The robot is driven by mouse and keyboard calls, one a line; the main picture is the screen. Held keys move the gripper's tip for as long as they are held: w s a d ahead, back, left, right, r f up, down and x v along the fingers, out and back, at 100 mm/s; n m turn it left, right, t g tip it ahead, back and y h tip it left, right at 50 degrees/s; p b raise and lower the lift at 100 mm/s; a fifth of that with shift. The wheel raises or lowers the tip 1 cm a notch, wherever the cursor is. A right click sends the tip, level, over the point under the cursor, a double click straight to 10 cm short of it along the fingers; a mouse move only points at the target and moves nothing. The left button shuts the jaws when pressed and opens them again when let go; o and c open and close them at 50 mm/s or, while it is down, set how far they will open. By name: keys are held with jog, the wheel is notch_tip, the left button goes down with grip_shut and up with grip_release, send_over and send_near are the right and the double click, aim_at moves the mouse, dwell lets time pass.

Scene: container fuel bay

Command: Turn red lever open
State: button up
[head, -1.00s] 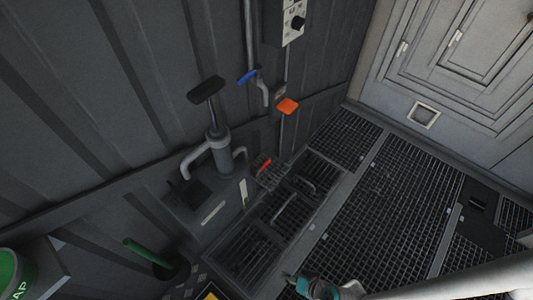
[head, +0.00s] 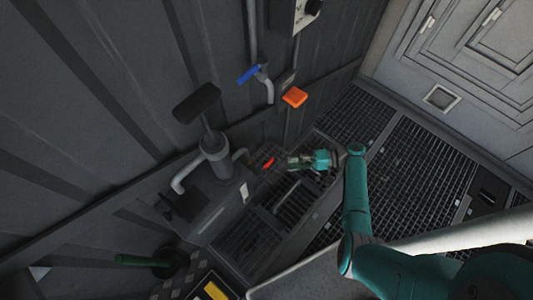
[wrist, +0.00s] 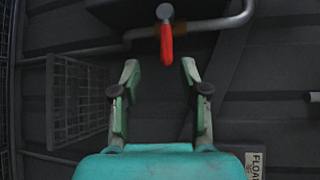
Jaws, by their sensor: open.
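The red lever (wrist: 166,45) hangs from a round grey fitting on a grey pipe (wrist: 205,25) in the wrist view. It points down toward my gripper, with its lower end about level with my fingertips. In the head view the red lever (head: 268,163) is small, just left of my gripper. My gripper (wrist: 160,75) is open and empty, its two fingers on either side of the line of the lever. I cannot tell whether the fingers touch it; gaps show on both sides. In the head view my gripper (head: 290,162) reaches left from the teal arm.
A hand pump (head: 215,155) with a black handle stands left of the lever. A blue-handled tap (head: 250,74) and an orange box (head: 295,97) are on the wall above. A wire basket (wrist: 80,100) is left of my gripper. Floor grating (head: 430,165) lies right.

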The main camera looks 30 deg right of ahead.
aim_at(271, 163)
jog(key=x, duration=0.6)
jog(key=r+x, duration=0.1)
jog(key=x, duration=0.3)
jog(key=shift+w+d, duration=0.1)
jog(key=shift+w, duration=0.3)
grip_shut()
